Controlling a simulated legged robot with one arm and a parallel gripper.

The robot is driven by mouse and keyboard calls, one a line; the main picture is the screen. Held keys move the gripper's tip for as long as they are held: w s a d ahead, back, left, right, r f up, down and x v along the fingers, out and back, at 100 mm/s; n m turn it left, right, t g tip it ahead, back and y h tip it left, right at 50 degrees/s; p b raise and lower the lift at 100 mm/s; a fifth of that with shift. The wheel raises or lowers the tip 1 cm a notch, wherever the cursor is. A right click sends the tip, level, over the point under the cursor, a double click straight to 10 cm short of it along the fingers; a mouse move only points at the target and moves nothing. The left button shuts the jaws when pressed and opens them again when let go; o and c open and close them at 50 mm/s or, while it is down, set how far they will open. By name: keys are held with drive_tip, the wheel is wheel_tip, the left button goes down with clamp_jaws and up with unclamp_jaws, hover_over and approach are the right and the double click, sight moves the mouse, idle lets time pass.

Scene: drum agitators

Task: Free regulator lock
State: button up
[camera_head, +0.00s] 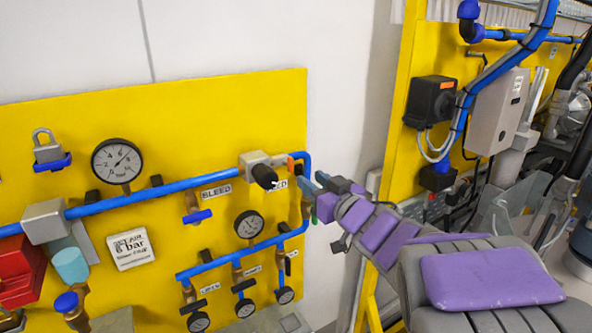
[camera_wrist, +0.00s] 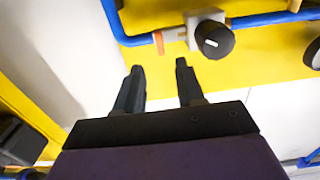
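A black round knob (camera_head: 265,176) with a white mark sits on a pale grey block (camera_head: 256,159) in the blue pipe on the yellow panel. A small orange tab (camera_head: 291,165) is beside the block; whether it is the regulator lock I cannot tell. The knob (camera_wrist: 214,40) and the tab (camera_wrist: 159,43) also show at the top of the wrist view. My gripper (camera_wrist: 158,67) is open and empty, its two dark fingers apart and pointing toward the tab, with a visible gap. In the head view my gripper (camera_head: 314,188) is just right of the knob, partly hiding the pipe.
A grey padlock (camera_head: 47,150) in a blue holder and a large dial gauge (camera_head: 117,161) are at the left. Smaller gauges and valves hang on the lower blue pipe (camera_head: 240,253). A yellow frame (camera_head: 404,120) with a black box (camera_head: 431,102) stands at the right.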

sight(292, 166)
drive_tip(key=x, duration=0.8)
drive_tip(key=shift+a, duration=0.1)
clamp_jaws()
